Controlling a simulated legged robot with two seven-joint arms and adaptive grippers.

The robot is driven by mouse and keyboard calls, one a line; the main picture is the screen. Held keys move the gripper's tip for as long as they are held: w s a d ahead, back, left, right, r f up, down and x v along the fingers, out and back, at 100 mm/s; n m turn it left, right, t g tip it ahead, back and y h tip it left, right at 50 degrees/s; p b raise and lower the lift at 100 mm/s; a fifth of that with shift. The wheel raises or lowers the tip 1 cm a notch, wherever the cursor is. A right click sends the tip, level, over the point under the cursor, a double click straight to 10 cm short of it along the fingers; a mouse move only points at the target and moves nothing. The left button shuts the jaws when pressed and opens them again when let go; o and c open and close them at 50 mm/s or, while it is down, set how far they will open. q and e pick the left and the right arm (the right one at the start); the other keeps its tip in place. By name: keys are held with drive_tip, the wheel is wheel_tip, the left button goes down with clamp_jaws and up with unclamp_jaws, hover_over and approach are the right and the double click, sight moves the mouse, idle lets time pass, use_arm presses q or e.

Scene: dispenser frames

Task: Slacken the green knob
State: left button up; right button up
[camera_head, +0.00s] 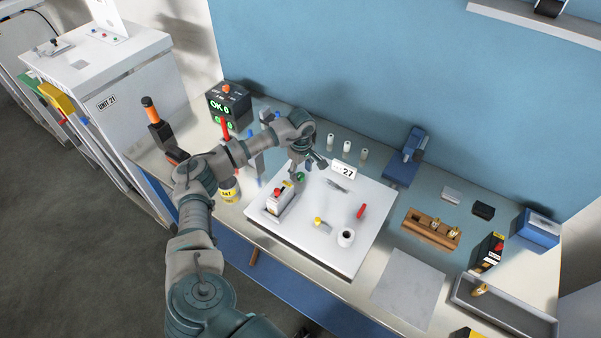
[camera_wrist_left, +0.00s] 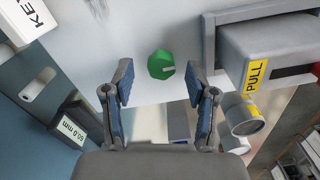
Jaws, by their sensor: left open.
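The green knob (camera_wrist_left: 161,64) sits on the white panel, with a pale pointer mark on its face. In the head view the knob (camera_head: 300,177) shows near the panel's back left part, just below my left gripper (camera_head: 306,165). In the left wrist view my left gripper (camera_wrist_left: 158,82) is open, with a blue-padded finger to each side of the knob's line. Clear gaps show between the knob and both fingers, and I cannot tell how far the tips are from it in depth. My right gripper is not in view.
A grey block with a yellow PULL label (camera_wrist_left: 256,75) stands close to the right finger. The white panel (camera_head: 335,240) also carries a red-topped unit (camera_head: 279,199), a red piece (camera_head: 361,211) and a white cup (camera_head: 346,238). A wooden holder (camera_head: 431,228) stands to the right.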

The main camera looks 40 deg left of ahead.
sight(301, 174)
use_arm(q)
wheel_tip(301, 174, up, 10)
drive_tip(key=shift+a+r, duration=0.15)
drive_tip(key=shift+r, duration=0.1)
idle(0.5)
